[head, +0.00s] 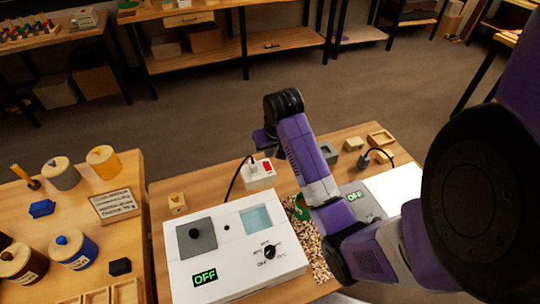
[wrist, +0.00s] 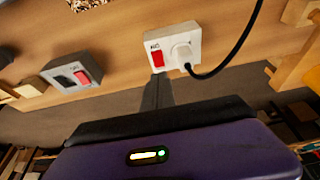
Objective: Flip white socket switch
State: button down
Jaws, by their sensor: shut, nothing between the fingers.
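The white socket (head: 259,176) stands on the bench behind the white OFF control box (head: 236,245), with a black cable plugged in. Its red switch (head: 267,166) is on the right side in the head view. In the wrist view the white socket (wrist: 188,36) shows the red switch (wrist: 156,59) beside a white plug (wrist: 182,55). My gripper (wrist: 157,80) is shut and empty. Its dark fingertips appear just below the red switch in the wrist view; I cannot tell whether they touch. My arm hides part of the gripper in the head view.
A grey socket (wrist: 70,76) with its own red switch is at the left in the wrist view. A side table (head: 105,245) holds several jars. A green cup-like thing (head: 301,208) is partly behind my arm.

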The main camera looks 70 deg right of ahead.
jog(key=v, duration=0.7)
jog(key=shift+p, duration=0.3)
